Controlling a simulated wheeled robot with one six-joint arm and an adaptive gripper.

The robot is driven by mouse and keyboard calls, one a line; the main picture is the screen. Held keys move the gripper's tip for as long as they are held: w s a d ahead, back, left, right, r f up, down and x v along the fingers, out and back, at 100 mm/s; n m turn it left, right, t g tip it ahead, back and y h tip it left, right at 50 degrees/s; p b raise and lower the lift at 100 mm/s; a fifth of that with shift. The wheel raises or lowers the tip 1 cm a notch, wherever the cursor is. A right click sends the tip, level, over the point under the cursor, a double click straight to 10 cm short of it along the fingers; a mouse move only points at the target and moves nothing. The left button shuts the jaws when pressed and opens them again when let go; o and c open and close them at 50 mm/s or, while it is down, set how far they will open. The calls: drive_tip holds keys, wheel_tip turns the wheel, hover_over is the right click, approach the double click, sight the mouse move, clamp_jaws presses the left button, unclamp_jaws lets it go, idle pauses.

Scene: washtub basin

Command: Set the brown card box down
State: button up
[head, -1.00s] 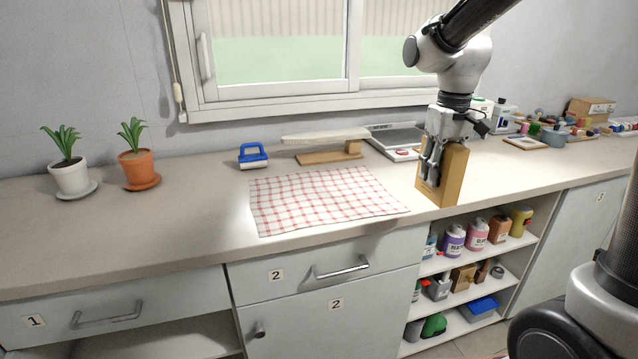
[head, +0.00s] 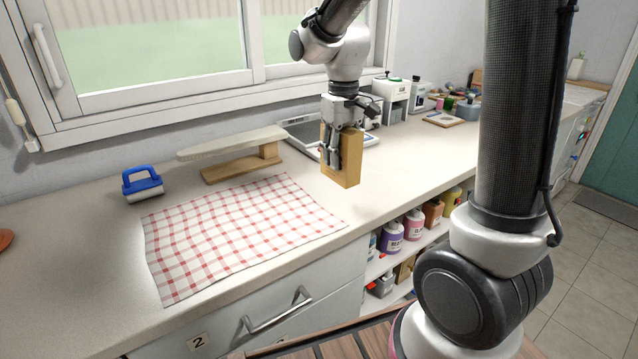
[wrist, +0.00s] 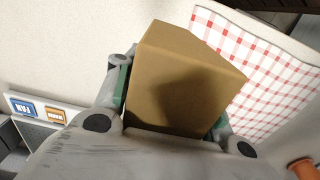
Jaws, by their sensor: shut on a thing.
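The brown card box (head: 349,165) is upright in my gripper (head: 334,160), over the counter to the right of the checked cloth. My gripper is shut on it from above, with fingers on both sides. In the wrist view the box (wrist: 180,75) fills the middle between the fingers of my gripper (wrist: 172,108). I cannot tell whether its bottom touches the counter (head: 400,160).
A red-and-white checked cloth (head: 235,230) lies left of the box. A small ironing board (head: 230,145) and a blue-handled brush (head: 142,184) stand behind it. A flat grey device (head: 305,128) is behind the box. Bare counter lies to the right.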

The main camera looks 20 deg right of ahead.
sight(340, 180)
wheel_tip(340, 180, down, 7)
drive_tip(key=shift+f, duration=0.1)
idle(0.4)
drive_tip(key=o, duration=1)
